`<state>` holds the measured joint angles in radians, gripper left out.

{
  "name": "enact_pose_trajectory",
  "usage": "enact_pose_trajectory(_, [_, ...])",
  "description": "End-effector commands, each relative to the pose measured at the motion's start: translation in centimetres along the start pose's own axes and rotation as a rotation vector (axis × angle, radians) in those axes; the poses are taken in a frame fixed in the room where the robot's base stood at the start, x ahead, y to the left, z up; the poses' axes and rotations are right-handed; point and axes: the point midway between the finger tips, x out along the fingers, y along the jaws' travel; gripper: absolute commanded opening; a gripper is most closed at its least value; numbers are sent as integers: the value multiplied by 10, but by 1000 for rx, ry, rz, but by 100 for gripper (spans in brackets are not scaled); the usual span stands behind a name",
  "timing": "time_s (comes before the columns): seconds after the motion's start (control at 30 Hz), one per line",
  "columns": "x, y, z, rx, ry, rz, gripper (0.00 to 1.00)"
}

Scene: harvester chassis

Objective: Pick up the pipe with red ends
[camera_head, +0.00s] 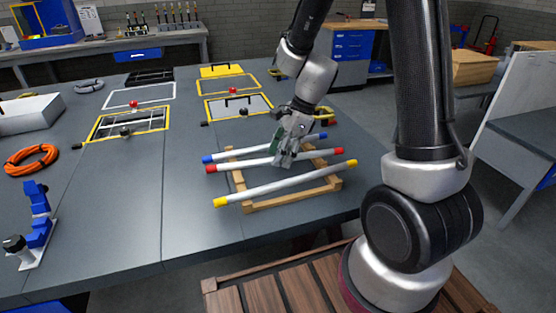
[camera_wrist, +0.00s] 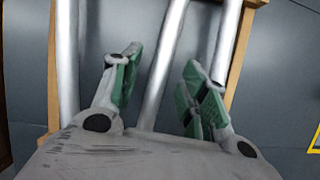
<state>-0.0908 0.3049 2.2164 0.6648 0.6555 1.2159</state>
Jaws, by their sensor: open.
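The pipe with red ends (camera_head: 246,163) is a white tube lying across a wooden rack (camera_head: 236,177) on the grey table. It is the middle one of three pipes, between the blue-ended pipe (camera_head: 225,155) and the yellow-ended pipe (camera_head: 270,188). My gripper (camera_head: 285,160) is over the middle pipe, pointing down. In the wrist view my gripper (camera_wrist: 158,85) is open, its green-padded fingers on either side of the middle pipe (camera_wrist: 163,60). The pipe's red ends are outside the wrist view. I cannot tell whether the fingers touch it.
The two outer pipes lie close to my fingers, left (camera_wrist: 67,60) and right (camera_wrist: 226,40) in the wrist view. Yellow-framed panels (camera_head: 240,107) and an orange cable coil (camera_head: 30,160) lie farther back and left.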

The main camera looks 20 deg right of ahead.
Motion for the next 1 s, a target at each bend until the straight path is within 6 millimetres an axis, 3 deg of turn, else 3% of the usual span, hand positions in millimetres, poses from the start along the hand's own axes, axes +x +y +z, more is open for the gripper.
enact_pose_trajectory(0.23, [3, 0, 0, 0, 0, 0, 44])
enact_pose_trajectory(0.5, [2, 0, 0, -1, 0, 0, 0])
enact_pose_trajectory(0.83, [0, 0, 1, -2, -1, -2, 0])
enact_pose_trajectory(1.0, [-21, -1, 10, -5, -2, -6, 0])
